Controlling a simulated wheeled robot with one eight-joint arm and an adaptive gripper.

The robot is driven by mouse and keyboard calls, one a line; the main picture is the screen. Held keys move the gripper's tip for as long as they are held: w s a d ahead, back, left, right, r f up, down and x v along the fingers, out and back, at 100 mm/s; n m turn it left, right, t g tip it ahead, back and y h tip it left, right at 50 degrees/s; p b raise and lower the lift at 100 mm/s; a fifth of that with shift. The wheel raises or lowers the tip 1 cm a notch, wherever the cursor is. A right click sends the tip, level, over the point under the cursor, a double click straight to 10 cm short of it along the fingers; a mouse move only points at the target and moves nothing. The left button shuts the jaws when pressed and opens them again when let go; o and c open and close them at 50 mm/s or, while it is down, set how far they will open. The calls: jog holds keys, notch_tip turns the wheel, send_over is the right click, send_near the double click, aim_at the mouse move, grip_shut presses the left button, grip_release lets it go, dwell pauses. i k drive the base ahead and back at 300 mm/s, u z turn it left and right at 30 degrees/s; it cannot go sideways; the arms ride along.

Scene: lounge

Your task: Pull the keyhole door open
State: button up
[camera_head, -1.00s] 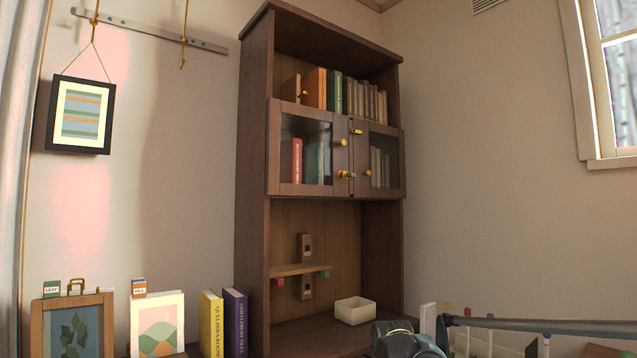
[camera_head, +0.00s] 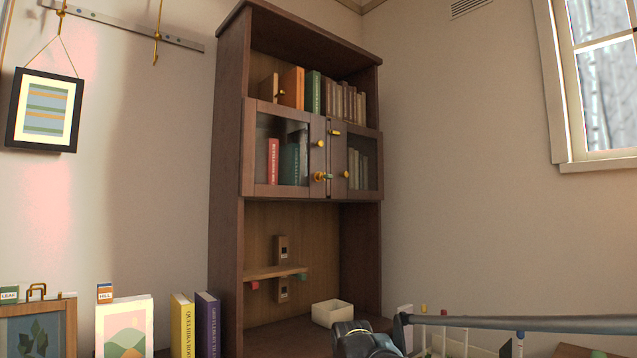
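The cabinet's left glass door (camera_head: 262,150) has a round brass knob (camera_head: 319,144) on its right-hand stile. Dark parts of my arm show at the bottom, but no gripper fingers are visible.
The tall brown bookcase (camera_head: 228,200) stands in the corner. A white box (camera_head: 331,313) sits on its lower shelf. Books (camera_head: 206,325) and picture frames stand at lower left. A hanging picture (camera_head: 45,110) is at left. Space before the doors looks clear.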

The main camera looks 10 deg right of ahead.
aim_at(316, 123)
jog(key=z, duration=0.75)
jog(key=k, duration=0.8)
jog(key=u, duration=0.55)
